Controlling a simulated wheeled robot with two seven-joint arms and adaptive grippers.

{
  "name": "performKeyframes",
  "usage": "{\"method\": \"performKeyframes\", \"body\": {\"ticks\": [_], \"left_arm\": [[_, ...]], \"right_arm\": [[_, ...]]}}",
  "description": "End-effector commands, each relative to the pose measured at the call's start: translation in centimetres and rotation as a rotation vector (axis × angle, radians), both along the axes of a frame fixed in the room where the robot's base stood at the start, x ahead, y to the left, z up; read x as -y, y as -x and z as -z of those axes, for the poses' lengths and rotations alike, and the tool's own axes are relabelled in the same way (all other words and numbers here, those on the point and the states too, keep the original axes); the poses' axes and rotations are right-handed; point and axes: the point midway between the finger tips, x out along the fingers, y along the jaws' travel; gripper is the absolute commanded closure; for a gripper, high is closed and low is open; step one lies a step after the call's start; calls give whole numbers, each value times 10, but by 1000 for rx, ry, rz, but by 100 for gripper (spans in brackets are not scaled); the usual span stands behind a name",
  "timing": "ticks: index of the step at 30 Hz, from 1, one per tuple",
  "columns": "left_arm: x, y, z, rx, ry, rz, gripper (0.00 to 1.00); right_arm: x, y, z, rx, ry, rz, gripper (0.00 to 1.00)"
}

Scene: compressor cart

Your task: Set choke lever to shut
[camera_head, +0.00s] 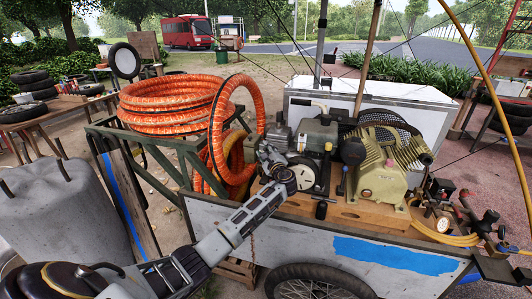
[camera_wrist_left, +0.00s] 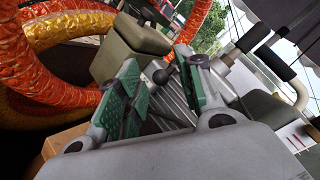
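The engine (camera_head: 318,135) stands on the wooden deck of the cart, left of the olive compressor pump. My left arm reaches in from the lower left, and my left gripper (camera_head: 268,152) is at the engine's left side. In the left wrist view the left gripper (camera_wrist_left: 160,92) is open, with green pads on both fingers. The choke lever's position cannot be told in the head view, as the gripper and engine parts cover that side. My right gripper is out of view.
Orange hose coils (camera_head: 170,97) lie on a green rack left of the gripper, and one upright loop (camera_head: 218,140) hangs close beside it. The olive pump (camera_head: 385,165) and a gauge with valves (camera_head: 443,222) stand to the right. A concrete block (camera_head: 50,215) is at the left.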

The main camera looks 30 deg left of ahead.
Motion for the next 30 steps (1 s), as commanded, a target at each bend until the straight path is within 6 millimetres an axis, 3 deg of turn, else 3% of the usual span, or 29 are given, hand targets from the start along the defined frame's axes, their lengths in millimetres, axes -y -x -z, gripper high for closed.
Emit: {"method": "performKeyframes", "body": {"ticks": [4, 7, 14, 30], "left_arm": [[0, 0, 0, 1, -1, 1, 63], [0, 0, 0, 1, -1, 1, 63], [7, 5, 0, 0, 0, 3, 63], [54, 46, 1, 0, 1, 3, 63]], "right_arm": [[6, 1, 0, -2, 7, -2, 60], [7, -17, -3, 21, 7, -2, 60], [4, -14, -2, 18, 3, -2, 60], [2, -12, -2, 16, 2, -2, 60]]}}
